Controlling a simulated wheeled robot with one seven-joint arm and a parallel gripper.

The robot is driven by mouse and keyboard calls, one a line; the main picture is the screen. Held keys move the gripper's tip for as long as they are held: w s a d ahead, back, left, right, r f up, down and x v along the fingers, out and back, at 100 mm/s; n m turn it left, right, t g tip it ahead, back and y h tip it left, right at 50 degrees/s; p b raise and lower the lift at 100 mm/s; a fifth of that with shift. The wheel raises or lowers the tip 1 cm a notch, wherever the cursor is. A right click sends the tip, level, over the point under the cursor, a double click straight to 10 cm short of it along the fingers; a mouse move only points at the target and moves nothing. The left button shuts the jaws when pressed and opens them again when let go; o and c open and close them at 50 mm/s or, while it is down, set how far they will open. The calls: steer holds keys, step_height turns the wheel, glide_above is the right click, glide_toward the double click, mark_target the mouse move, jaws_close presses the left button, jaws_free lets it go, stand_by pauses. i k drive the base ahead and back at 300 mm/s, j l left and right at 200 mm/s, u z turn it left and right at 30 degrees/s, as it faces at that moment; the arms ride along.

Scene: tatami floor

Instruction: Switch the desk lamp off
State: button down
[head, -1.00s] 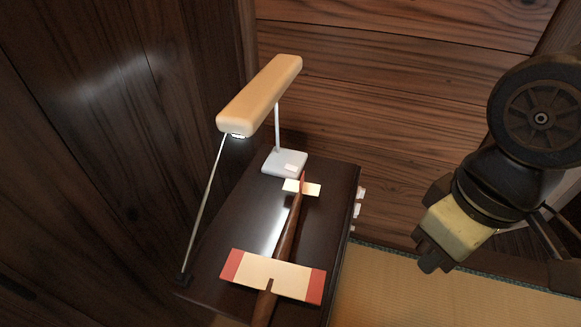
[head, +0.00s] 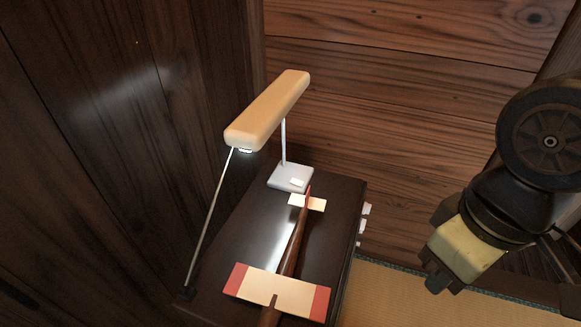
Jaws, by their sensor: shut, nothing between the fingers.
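The desk lamp (head: 268,112) has a long beige shade on a thin white post. It is lit: its underside glows and a bright patch shows on the dark desk (head: 253,200). Its pale square base (head: 290,178) stands at the desk's far end, with a small white raised piece (head: 297,182) on top, maybe the switch. My gripper (head: 436,284) is at the right, beyond the desk's right edge, shut and empty. It is well apart from the lamp and points down; its fingertips are small and dark in this view.
A wooden toy plane (head: 290,250) with cream and red wings lies along the desk, its tail close to the lamp base. Wooden walls close in left and behind. Tatami (head: 420,297) lies right.

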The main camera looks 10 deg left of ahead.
mark_target(296, 183)
steer(key=i+l+u, duration=0.1)
steer(key=u, duration=0.3)
steer(key=l+u, duration=0.2)
steer(key=u, duration=0.25)
steer(key=i, duration=0.05)
